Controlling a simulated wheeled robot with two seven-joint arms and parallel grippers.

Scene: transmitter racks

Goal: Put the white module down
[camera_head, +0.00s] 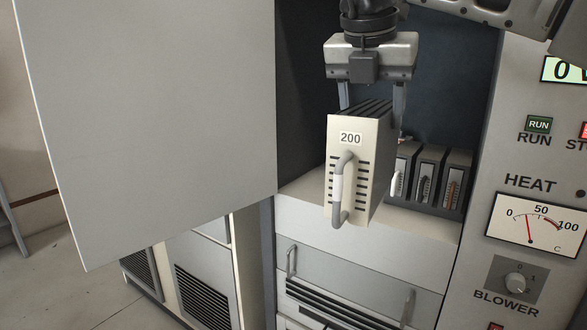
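The white module (343,133) is a cream box labelled 200 with vent slots and a grey handle on its front. My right gripper (372,95) comes down from above, its arm entering from the upper right. Its two fingers are at the module's upper sides, shut on it. The module hangs upright in the open cabinet bay, its front near the shelf's (300,188) front edge. Its lower end overlaps the shelf edge in the picture; I cannot tell whether it touches. My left gripper is not in view.
Several dark modules (429,177) stand on the shelf just right of the white module. A large grey door (150,110) stands open at left. A control panel (520,225) with a gauge and blower knob flanks the bay at right. Shelf left of the module looks clear.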

